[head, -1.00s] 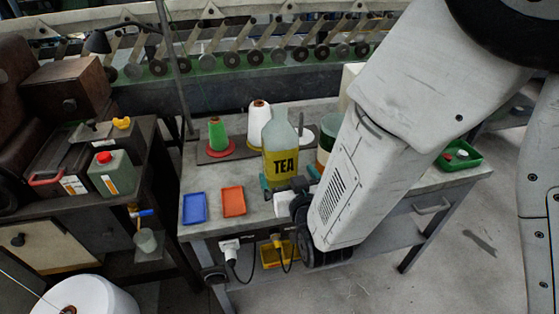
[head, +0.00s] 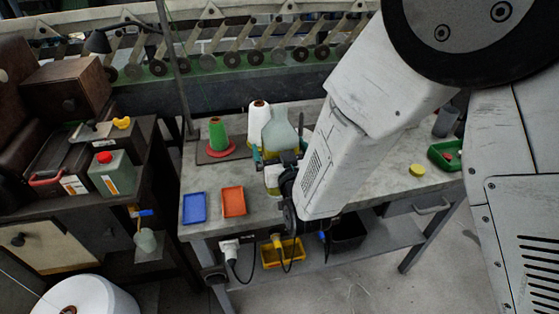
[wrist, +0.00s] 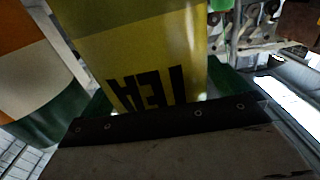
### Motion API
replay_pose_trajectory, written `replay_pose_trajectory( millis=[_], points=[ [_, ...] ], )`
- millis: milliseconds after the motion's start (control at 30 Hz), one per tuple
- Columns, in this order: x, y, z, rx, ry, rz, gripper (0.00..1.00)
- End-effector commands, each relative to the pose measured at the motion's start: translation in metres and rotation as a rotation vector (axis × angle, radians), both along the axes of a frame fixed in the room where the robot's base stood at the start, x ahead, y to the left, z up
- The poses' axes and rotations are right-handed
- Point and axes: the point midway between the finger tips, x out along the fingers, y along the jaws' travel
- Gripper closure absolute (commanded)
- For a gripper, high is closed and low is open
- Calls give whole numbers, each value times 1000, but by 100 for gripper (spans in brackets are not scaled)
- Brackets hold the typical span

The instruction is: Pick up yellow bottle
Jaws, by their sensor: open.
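The yellow bottle (head: 280,128) is a pale, translucent bottle with a yellow label. It stands upright on the grey table, its lower part mostly hidden by my gripper in the head view. In the wrist view its yellow label (wrist: 140,55) fills the middle, with "TEA" upside down. My gripper (head: 280,158) is open, its teal fingers on either side of the bottle. Green finger parts also show at both sides of the label in the wrist view (wrist: 155,100). I cannot tell whether the fingers touch the bottle.
A striped orange, white and green container (wrist: 30,65) stands close beside the bottle. A white cone (head: 257,112) and a green cone (head: 217,135) stand behind left. Blue (head: 194,207) and orange (head: 233,201) trays lie in front left. A green bin (head: 443,156) and yellow disc (head: 417,170) are right.

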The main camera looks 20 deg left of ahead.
Motion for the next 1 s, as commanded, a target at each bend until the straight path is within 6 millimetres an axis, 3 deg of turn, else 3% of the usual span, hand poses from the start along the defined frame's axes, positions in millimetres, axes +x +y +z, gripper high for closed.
replay_pose_trajectory(
  millis=[133, 333, 767, 1000],
  points=[
    [0, 0, 0, -1, 1, 0, 0],
    [0, 0, 0, -1, 1, 0, 50],
    [0, 0, 2, 0, 0, 0, 50],
    [0, -1, 15, 2, -1, -2, 50]
  ],
)
